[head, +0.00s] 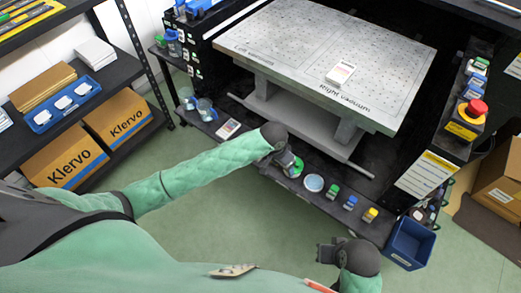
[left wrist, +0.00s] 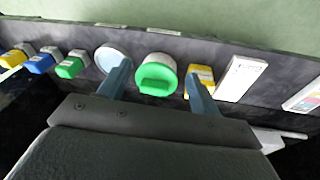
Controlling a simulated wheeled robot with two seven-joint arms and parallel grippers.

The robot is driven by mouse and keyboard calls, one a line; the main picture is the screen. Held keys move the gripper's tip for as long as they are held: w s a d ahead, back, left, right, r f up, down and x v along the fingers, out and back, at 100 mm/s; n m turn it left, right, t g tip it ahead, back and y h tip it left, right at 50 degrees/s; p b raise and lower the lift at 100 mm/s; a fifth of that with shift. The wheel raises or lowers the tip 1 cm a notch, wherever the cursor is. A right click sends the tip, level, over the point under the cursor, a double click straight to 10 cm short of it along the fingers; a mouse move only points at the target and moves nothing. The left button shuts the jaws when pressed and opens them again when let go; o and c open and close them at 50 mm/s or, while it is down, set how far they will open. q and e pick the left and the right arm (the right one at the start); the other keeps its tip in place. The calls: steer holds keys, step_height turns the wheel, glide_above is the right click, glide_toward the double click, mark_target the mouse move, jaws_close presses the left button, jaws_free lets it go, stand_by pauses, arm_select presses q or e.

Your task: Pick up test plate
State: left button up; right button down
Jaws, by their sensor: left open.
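A white plate (head: 341,73) with a small red mark lies on the grey perforated bed near its right side. Another pale plate (head: 228,128) lies on the low black shelf left of my left gripper. My left gripper (head: 292,165) is open over that shelf, fingers pointing down. In the left wrist view its fingers (left wrist: 158,88) stand either side of a green-lidded jar (left wrist: 156,74), with no visible grip on it. A white labelled plate (left wrist: 241,77) lies just right of the fingers there. My right gripper (head: 328,256) hangs low at the bottom right; its jaw opening is unclear.
A round pale dish (head: 314,183) and green, blue and yellow-capped bottles (head: 351,202) line the shelf edge. A blue bin (head: 409,243) stands at its right end. A red stop button (head: 477,108) is at the right.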

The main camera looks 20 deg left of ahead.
arm_select(q)
steer(key=w+a, duration=0.3)
steer(key=w+a+n+y, duration=0.1)
steer(key=w+a, duration=0.3)
steer(key=w+a+g+y, duration=0.1)
steer(key=w+a, duration=0.2)
steer(key=a, duration=0.1)
steer(key=shift+w+f+n, duration=0.3)
steer(key=shift+w+a+f, duration=0.1)
steer(key=shift+a+f, duration=0.05)
steer(key=shift+f, duration=1.2)
step_height(320, 180, down, 4)
steer(key=shift+w+a+f+p, duration=0.1)
steer(key=shift+p, duration=0.55)
steer(key=shift+f, duration=0.45)
steer(key=c, duration=0.8)
arm_select(e)
steer(key=shift+s+d+r+g, duration=0.15)
steer(key=shift+s+d+r, duration=0.1)
steer(key=shift+d+r, duration=0.25)
steer(key=shift+s+d+r+g, duration=0.15)
steer(key=shift+s+d+r, duration=0.05)
steer(key=shift+d+r, duration=0.25)
